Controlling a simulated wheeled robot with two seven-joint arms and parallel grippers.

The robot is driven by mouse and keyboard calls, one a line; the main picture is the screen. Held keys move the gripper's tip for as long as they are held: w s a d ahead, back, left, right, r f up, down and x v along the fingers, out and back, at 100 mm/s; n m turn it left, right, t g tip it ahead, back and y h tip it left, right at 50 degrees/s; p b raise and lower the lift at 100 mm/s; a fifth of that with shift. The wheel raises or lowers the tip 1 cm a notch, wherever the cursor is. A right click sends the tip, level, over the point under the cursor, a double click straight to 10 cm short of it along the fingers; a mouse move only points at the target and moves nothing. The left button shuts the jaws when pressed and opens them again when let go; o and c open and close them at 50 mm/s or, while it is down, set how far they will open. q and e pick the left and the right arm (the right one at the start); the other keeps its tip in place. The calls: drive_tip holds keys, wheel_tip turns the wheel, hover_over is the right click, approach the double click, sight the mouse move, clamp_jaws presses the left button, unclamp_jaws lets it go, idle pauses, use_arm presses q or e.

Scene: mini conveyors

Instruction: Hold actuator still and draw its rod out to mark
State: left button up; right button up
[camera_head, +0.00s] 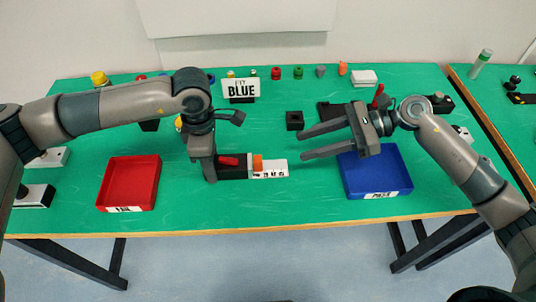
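The actuator appears to be the small unit at the table's front middle: a dark and red body (229,161), an orange block (257,163) and a white plate (271,172) with dark marks. The rod itself is too small to make out. My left gripper (209,168) points down at the left end of the body. Its fingers overlap in this view, so its grip is hidden. My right gripper (303,145) is open and empty, its two fingers pointing left, to the right of the orange block and apart from it.
A red tray (104,184) lies at left and a blue tray (408,178) lies under my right arm. A "BLUE" sign (241,89) stands behind. Several small coloured parts line the back edge. Green table is clear in front.

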sight(260, 158)
drive_tip(key=x, duration=1.1)
drive_tip(key=shift+a, duration=0.2)
